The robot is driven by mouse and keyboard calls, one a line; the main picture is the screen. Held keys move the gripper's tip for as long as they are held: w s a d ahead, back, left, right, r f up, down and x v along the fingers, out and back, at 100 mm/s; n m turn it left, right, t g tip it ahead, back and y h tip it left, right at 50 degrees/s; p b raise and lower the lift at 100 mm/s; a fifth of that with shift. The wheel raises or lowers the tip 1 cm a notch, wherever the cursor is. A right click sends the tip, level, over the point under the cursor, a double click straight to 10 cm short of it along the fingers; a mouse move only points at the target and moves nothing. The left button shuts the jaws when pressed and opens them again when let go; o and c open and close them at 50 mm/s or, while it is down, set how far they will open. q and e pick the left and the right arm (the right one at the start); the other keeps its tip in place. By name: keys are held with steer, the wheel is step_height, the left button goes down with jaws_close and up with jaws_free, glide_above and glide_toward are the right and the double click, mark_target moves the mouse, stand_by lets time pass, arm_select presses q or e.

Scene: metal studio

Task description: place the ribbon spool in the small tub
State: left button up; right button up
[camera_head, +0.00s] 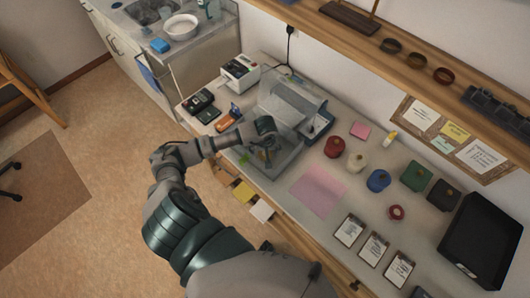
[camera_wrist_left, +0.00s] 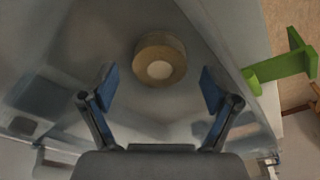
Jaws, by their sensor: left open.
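A round tan roll with a pale centre, which looks like the ribbon spool (camera_wrist_left: 160,60), lies on a grey surface in the left wrist view. In the head view, my left gripper (camera_head: 266,150) is over a grey tray-like tub (camera_head: 283,172) on the counter, and it largely hides what lies there. My left gripper (camera_wrist_left: 155,92) is open. Its blue-padded fingers are apart on either side, with the roll just beyond their tips and untouched as far as I can see. My right gripper is not in view.
A clear-lidded box (camera_head: 290,100) stands behind the gripper. A green bracket (camera_wrist_left: 280,68) sits at the tub's edge. Red, white and blue pots (camera_head: 378,181), a red ring (camera_head: 396,212) and a black tray (camera_head: 488,240) are to the right. A pink sheet (camera_head: 318,192) lies flat beside the tub.

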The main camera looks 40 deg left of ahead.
mark_target(265, 158)
arm_select(q)
step_height(265, 158, up, 10)
steer(key=s+d, duration=0.1)
steer(key=shift+r, duration=0.25)
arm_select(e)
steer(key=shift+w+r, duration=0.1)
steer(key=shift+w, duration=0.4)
arm_select(q)
steer(key=shift+s, duration=0.1)
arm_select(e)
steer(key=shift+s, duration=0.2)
arm_select(q)
steer(key=shift+f, duration=0.1)
